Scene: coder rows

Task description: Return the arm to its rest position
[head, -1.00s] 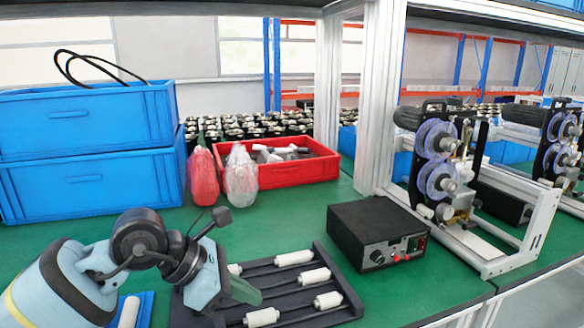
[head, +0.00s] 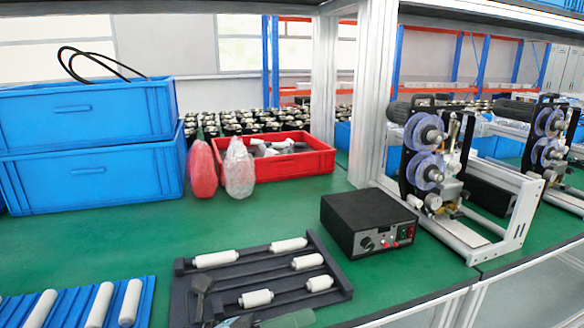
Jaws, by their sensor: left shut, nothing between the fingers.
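My left gripper (head: 290,319) shows only in part at the bottom edge of the head view, low in front of the dark rack. Its greenish finger part lies along the picture's lower edge and a dark wrist piece (head: 201,284) stands up over the rack's left side. It is shut with nothing in it. The rest of the left arm is out of the picture. My right gripper is not in view. The dark rack (head: 331,257) holds several white rollers (head: 289,244) on the green table (head: 120,240).
A blue ribbed tray (head: 70,309) with white rollers lies at front left. A black control box (head: 345,212) stands right of the rack. Stacked blue crates (head: 90,180), red and clear bags (head: 239,168), a red bin (head: 300,165) and a roller machine (head: 430,160) stand behind.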

